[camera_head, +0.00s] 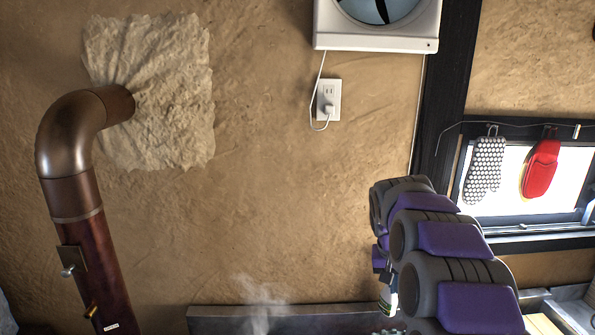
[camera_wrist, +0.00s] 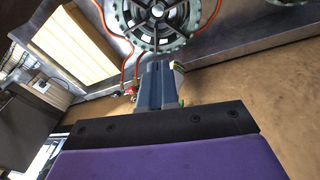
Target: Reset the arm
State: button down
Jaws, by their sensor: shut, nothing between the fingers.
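My arm, purple and grey, rises at the lower right of the head view, folded in front of the clay wall (camera_head: 290,210). My gripper's fingers are not clear in the head view. In the wrist view my gripper (camera_wrist: 162,72) shows as blue-grey fingers, shut together and empty. They point toward a metal counter (camera_wrist: 235,48) with a round burner grate (camera_wrist: 158,18). A small pale and green thing shows just right of the fingers; I cannot tell what it is.
A brown stovepipe (camera_head: 80,220) stands at the left. A white fan unit (camera_head: 375,25) hangs above an outlet (camera_head: 328,100). Oven mitts (camera_head: 485,165) hang by the window. A wooden board (camera_wrist: 75,45) and orange tubing (camera_wrist: 120,35) lie near the grate.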

jog(key=s+a+f+n+g+b, duration=0.1)
jog(key=s+a+f, duration=0.1)
jog(key=s, duration=1.2)
jog(key=s+a+f+n+g+y+b, duration=0.1)
jog(key=s+a+f+b, duration=0.1)
jog(key=s, duration=1.2)
jog(key=s+a+f+n+y+b, duration=0.1)
jog(key=s+a+f, duration=0.2)
jog(key=s, duration=1.1)
jog(key=shift+a+f+g+b, duration=0.4)
jog(key=shift+f, duration=0.45)
jog(key=shift+s+a, duration=0.1)
jog(key=shift+a, duration=0.05)
